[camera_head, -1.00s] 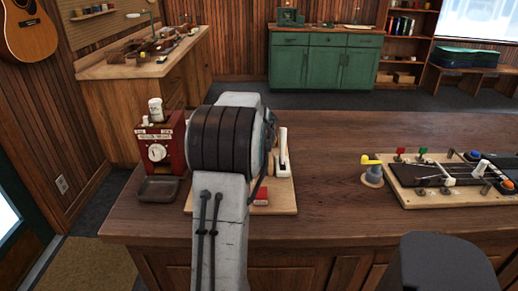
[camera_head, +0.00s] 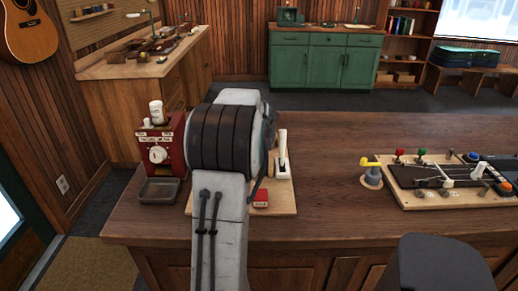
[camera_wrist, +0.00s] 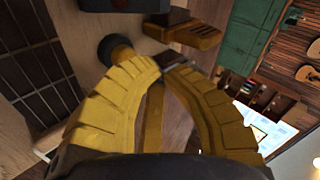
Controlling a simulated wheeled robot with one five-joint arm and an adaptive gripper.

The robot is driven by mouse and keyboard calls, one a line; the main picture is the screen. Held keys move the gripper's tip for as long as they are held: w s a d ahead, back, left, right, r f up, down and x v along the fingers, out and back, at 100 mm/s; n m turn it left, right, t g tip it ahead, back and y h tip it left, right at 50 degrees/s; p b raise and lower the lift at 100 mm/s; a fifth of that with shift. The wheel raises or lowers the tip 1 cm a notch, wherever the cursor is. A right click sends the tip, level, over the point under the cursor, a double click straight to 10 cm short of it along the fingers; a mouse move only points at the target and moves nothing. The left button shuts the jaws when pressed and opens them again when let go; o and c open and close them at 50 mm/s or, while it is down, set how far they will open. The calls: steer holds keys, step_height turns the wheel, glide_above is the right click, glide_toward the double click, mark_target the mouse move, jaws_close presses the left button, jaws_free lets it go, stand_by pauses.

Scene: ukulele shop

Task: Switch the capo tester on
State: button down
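My gripper (camera_wrist: 163,72) shows in the wrist view as two yellow ribbed fingers whose tips come close together; I see nothing clearly held. In the head view it is hidden behind my arm. A wooden base (camera_head: 285,202) stands partly behind my arm, with an upright white lever (camera_head: 282,148) and a small red block (camera_head: 261,198); it may be the capo tester, but no label is readable. In the wrist view a dark fretted piece (camera_wrist: 35,65) lies left of the fingers. A dark round part (camera_wrist: 112,48) and a yellow-brown block (camera_wrist: 188,32) lie beyond the tips.
A red machine (camera_head: 159,155) with a dial and a grey tray (camera_head: 158,190) stand left of my arm. A grey post with a yellow handle (camera_head: 371,162) and a board with coloured knobs (camera_head: 432,198) stand to the right. The bench (camera_head: 327,180) is clear between.

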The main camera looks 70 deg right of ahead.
steer(key=shift+r+p, duration=1.65)
steer(key=shift+r, duration=0.95)
